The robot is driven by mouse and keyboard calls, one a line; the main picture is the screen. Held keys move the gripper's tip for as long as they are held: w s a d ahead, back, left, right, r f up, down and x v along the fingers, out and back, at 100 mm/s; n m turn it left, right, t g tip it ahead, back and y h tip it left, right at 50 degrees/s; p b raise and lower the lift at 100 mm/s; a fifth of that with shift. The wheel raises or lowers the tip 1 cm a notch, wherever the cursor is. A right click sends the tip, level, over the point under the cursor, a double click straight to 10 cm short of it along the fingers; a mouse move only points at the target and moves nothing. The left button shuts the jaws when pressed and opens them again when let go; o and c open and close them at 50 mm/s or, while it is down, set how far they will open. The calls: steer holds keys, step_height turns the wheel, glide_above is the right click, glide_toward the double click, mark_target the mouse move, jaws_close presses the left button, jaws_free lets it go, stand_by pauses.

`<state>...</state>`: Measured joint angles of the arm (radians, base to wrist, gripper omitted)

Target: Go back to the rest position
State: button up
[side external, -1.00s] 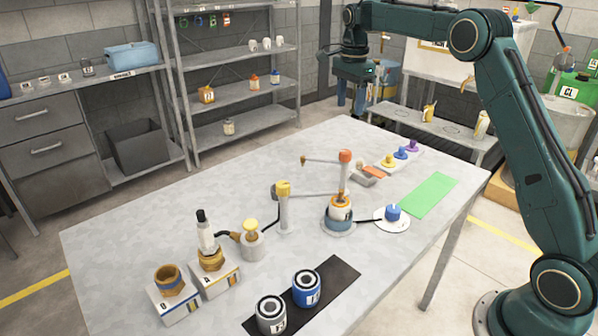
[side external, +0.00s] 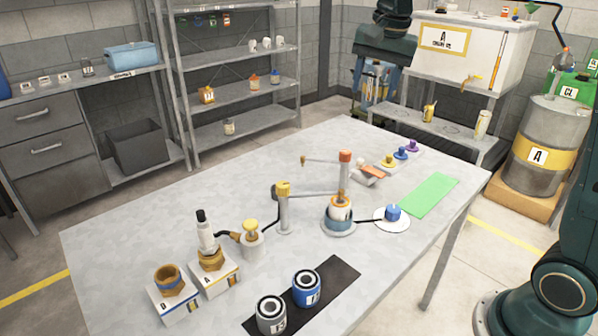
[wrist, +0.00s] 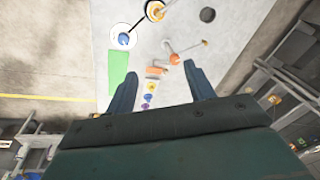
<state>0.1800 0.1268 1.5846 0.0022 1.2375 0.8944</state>
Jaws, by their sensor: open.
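My gripper (side external: 381,78) hangs high above the far end of the grey table (side external: 150,235), at the top of the side external view. In the wrist view its two fingers (wrist: 159,69) stand wide apart with nothing between them. Its fingers are partly hard to separate from the background in the side external view. Below it in the wrist view are a green mat (wrist: 122,72) and a row of coloured knobs (wrist: 149,97) on a pale strip. My gripper touches nothing that I can see.
On the table stand an orange-topped post (side external: 345,170), a yellow-topped post (side external: 283,208), a blue knob on a white disc (side external: 393,212), brass nuts on blocks and two cans on a black mat (side external: 340,277). Shelves (side external: 235,92) and a yellow-banded drum (side external: 540,150) surround the table.

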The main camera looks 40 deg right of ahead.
steer(key=s+a+f+n+t, duration=0.1)
steer(key=s+n, duration=0.3)
steer(key=s, duration=0.4)
steer(key=s+a+f+n+t, duration=0.1)
steer(key=s+a+f+n, duration=0.2)
steer(key=s, duration=0.5)
steer(key=s+a+f+n+t, duration=0.1)
steer(key=s+a+f+n, duration=0.1)
steer(key=s+n, duration=0.3)
steer(key=s+a, duration=0.1)
steer(key=s, duration=0.2)
steer(key=shift+s+a+f, duration=0.15)
steer(key=shift+a+f, duration=0.05)
steer(key=shift+a, duration=0.15)
